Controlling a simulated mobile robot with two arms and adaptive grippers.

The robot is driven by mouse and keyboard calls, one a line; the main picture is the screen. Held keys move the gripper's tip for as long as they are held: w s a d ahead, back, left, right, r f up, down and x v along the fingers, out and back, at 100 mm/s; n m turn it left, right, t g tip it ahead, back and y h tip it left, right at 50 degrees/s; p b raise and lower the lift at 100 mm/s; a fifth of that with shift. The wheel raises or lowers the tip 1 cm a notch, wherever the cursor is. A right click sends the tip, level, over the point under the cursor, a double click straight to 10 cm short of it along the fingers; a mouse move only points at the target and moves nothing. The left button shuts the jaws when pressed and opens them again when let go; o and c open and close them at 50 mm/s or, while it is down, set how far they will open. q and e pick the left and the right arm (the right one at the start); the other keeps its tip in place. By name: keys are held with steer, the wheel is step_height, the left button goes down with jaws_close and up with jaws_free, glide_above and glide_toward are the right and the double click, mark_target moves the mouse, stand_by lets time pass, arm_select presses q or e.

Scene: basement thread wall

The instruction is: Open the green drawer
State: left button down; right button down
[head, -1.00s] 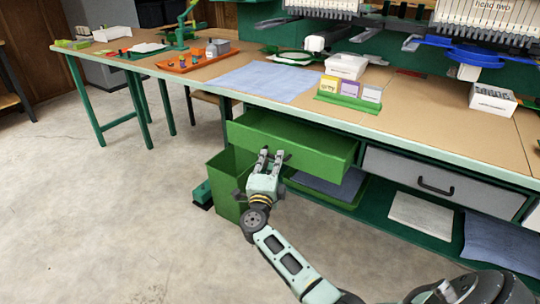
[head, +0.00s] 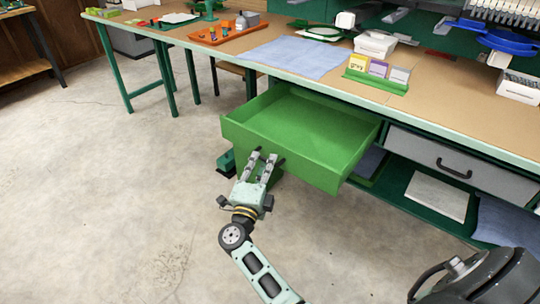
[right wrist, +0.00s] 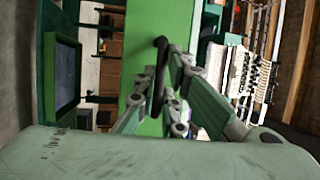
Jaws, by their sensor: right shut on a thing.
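The green drawer (head: 300,134) is pulled well out from under the workbench, and its empty inside shows in the head view. My right gripper (head: 267,160) is at the middle of its front. In the right wrist view the gripper (right wrist: 160,85) is shut on the dark drawer handle (right wrist: 159,72), with the green drawer front (right wrist: 143,38) behind it. In the head view the fingers and wrist hide most of the handle. My left gripper is not in view.
The workbench (head: 340,88) runs above the drawer, carrying a blue cloth (head: 300,55) and card boxes. A grey drawer (head: 450,163) sits shut to the right. A green bin, partly hidden, stands below. Open concrete floor (head: 120,200) lies in front.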

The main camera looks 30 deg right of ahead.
steer(key=shift+s+a+f, duration=0.1)
steer(key=shift+f, duration=0.05)
steer(key=c, duration=1.8)
jaws_free()
steer(key=shift+c, duration=0.2)
